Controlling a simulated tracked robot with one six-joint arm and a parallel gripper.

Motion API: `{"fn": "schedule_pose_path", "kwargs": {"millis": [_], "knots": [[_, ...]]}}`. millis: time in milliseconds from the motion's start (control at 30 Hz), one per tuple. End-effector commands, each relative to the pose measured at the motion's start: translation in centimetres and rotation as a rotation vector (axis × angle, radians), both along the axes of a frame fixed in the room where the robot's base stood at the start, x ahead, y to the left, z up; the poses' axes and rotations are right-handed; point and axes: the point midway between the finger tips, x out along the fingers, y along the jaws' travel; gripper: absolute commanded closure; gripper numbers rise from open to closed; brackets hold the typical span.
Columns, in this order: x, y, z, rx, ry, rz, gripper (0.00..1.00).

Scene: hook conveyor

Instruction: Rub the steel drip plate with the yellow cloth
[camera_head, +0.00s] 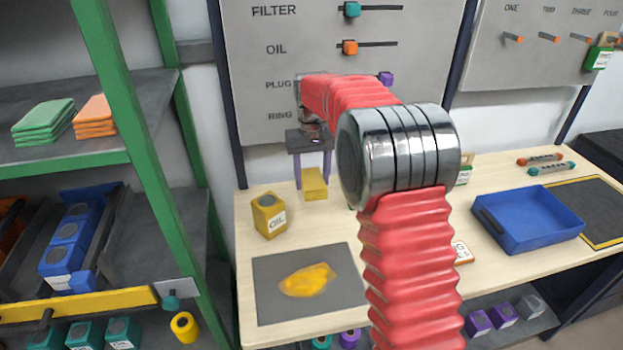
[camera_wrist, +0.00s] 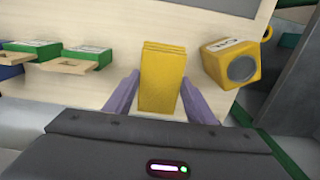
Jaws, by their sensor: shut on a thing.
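The folded yellow cloth (camera_head: 314,184) is held between the purple fingers of my gripper (camera_head: 312,170), over the back of the wooden bench. The wrist view shows the cloth (camera_wrist: 161,82) upright between both fingers (camera_wrist: 160,90), which are shut on it. The grey steel drip plate (camera_head: 272,265) lies flat at the bench's front left, with a glossy yellow smear (camera_head: 307,280) across its middle. The gripper and cloth are behind the plate, apart from it.
A yellow oil can (camera_head: 270,216) stands left of the cloth, behind the plate; it is close beside it in the wrist view (camera_wrist: 231,65). A blue tray (camera_head: 528,220) sits at right. A green shelf post (camera_head: 150,165) rises at left. My arm hides the bench's middle.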

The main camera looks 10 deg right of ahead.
Motion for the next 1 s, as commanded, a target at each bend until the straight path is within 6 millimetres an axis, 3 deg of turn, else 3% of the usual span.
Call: {"fn": "schedule_pose_path", "kwargs": {"millis": [67, 100, 333, 567, 767, 1000], "knots": [[0.0, 0.0, 0.0, 0.0, 0.0, 0.0, 0.72], [0.0, 0.0, 0.0, 0.0, 0.0, 0.0, 0.51], [0.0, 0.0, 0.0, 0.0, 0.0, 0.0, 0.68], [-0.6, 0.0, -0.6, 0.0, 0.002, 0.0, 0.68], [-2.9, 0.1, -2.9, 0.0, 0.003, 0.0, 0.68], [-7.0, 0.1, -6.6, 0.0, 0.002, 0.0, 0.68]]}}
